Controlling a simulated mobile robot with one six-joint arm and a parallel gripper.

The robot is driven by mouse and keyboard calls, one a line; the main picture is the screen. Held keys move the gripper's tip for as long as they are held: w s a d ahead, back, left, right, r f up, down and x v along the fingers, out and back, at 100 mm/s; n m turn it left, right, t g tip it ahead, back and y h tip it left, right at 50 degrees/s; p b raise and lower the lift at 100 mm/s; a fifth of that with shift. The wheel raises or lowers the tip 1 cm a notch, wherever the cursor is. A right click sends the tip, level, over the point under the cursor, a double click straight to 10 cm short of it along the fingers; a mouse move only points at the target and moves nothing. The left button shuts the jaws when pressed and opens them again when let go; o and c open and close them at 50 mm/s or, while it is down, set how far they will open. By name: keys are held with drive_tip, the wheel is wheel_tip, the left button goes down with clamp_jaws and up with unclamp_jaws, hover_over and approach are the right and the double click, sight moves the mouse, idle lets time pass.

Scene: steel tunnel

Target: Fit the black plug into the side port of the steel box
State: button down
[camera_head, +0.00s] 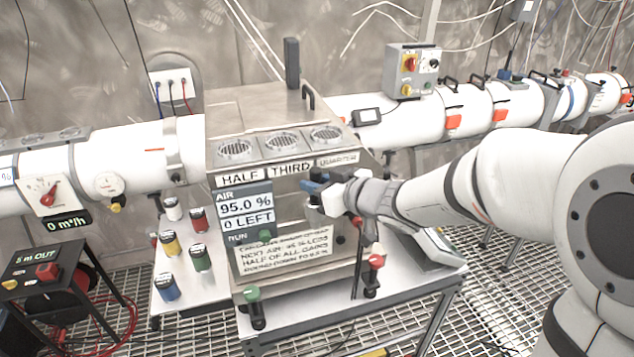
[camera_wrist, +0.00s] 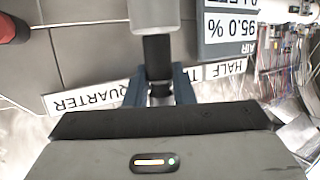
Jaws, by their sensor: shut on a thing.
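The steel box (camera_head: 262,112) stands on a small table, with round grilles, HALF, THIRD and QUARTER labels and a screen reading 95.0 % on its front. My gripper (camera_head: 316,187) is in front of the box's right front, below the QUARTER label. In the wrist view, my gripper's blue-grey fingers (camera_wrist: 159,88) are shut on a dark cylindrical piece, which looks like the black plug (camera_wrist: 158,55). A pale grey block (camera_wrist: 153,12) lies at its far end. I cannot make out the side port, or whether the plug touches the box.
Coloured cans (camera_head: 170,244) stand on the table left of the box. A green-topped part (camera_head: 252,305) and a red-topped part (camera_head: 373,272) are at the front. White pipes run behind. A cable reel (camera_head: 55,280) stands at left on the grating.

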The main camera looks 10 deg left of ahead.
drive_tip(key=shift+f+b, duration=1.15)
drive_tip(key=shift+f, duration=0.55)
idle(0.5)
drive_tip(key=c, duration=1.1)
unclamp_jaws()
drive_tip(key=shift+c, duration=0.2)
drive_tip(key=v, duration=0.7)
drive_tip(key=shift+s+d, duration=0.2)
drive_tip(key=shift+d, duration=0.1)
drive_tip(key=shift+r, duration=0.1)
